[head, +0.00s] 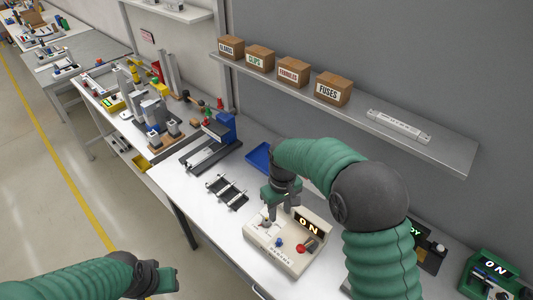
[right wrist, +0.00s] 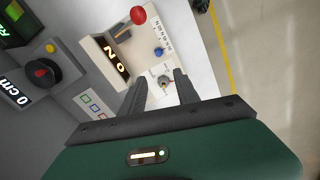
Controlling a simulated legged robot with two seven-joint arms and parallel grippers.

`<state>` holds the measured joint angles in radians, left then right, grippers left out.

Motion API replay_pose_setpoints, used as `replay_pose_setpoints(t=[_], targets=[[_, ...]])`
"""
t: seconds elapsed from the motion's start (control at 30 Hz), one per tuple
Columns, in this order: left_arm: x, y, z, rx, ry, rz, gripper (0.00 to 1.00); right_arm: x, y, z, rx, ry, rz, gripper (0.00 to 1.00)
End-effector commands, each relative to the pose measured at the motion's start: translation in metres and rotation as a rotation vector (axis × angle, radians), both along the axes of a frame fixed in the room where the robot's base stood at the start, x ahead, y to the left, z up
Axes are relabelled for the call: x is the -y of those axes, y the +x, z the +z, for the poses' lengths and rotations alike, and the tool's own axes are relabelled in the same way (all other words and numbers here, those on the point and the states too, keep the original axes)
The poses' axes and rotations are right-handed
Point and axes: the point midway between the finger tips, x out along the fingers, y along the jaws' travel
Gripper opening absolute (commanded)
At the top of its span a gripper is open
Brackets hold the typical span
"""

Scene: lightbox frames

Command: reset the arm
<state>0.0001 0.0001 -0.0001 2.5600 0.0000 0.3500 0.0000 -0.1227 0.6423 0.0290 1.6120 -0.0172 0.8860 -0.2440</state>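My right gripper (head: 280,208) points down over the beige control box (head: 272,250) on the white table. In the right wrist view its two dark fingers (right wrist: 162,92) are apart, with a grey metal knob or switch (right wrist: 164,80) of the box between them. I cannot tell whether the fingers touch it. The box has a lit "ON" display (head: 308,226), a red ball-topped lever (head: 299,247) and a blue knob (head: 278,242). My left gripper (head: 168,279) is low at the left, away from the table; its finger opening cannot be made out.
A black rack (head: 227,191) and a blue tray (head: 259,157) lie near the box. A green box with a lit display (head: 492,268) stands at the right. A shelf (head: 445,147) with labelled cartons (head: 293,71) runs above. The left side holds more equipment (head: 150,110).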

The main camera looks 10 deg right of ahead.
Motion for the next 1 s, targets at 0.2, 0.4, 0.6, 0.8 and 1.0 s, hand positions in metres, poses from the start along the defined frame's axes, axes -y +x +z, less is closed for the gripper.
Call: replay_pose_setpoints(t=[0.2, 0.4, 0.6, 0.8, 1.0], targets=[[0.0, 0.0, -0.029, 0.0, 0.0, 0.0, 0.36, 0.018, -0.033, -0.016, 0.046, 0.004, -0.081, 0.38], [0.0, 0.0, -0.075, -0.001, 0.0, 0.0, 0.36, 0.056, -0.124, -0.05, 0.169, 0.026, -0.284, 0.38], [0.0, 0.0, -0.089, 0.0, 0.0, 0.0, 0.36, 0.069, -0.178, -0.069, 0.228, 0.041, -0.395, 0.38], [0.0, 0.0, -0.086, 0.001, 0.0, 0.0, 0.36, 0.07, -0.182, -0.068, 0.23, 0.042, -0.402, 0.38], [0.0, 0.0, -0.086, 0.0, 0.0, 0.0, 0.36, 0.07, -0.182, -0.068, 0.229, 0.042, -0.401, 0.38]])
